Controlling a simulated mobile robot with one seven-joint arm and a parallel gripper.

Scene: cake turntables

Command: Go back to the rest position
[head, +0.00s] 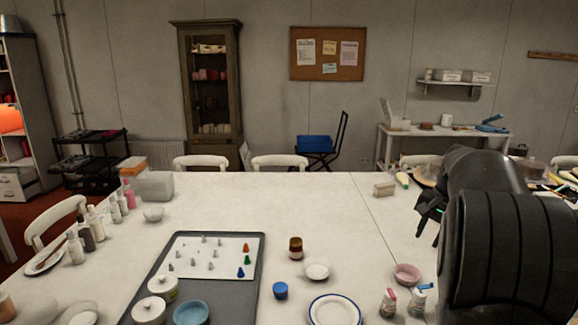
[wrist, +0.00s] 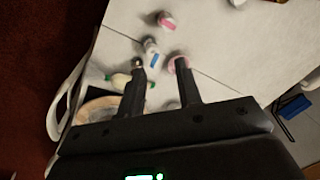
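My gripper (wrist: 160,64) shows in the wrist view with its two dark fingers apart and nothing held between them. It is above the white table (wrist: 215,30). A round, tan-rimmed item (wrist: 97,109) is partly hidden behind the left finger. In the head view, my black arm fills the right side and hides part of the table. The fingertips are not clear there.
A dark tray (head: 258,262) with piping tips on a white sheet lies front-centre. A blue cup (head: 280,290), amber jar (head: 295,247), striped plate (head: 335,310) and pink bowl (head: 407,274) stand right of it. Bottles (head: 96,222) line the left edge. The table's middle back is clear.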

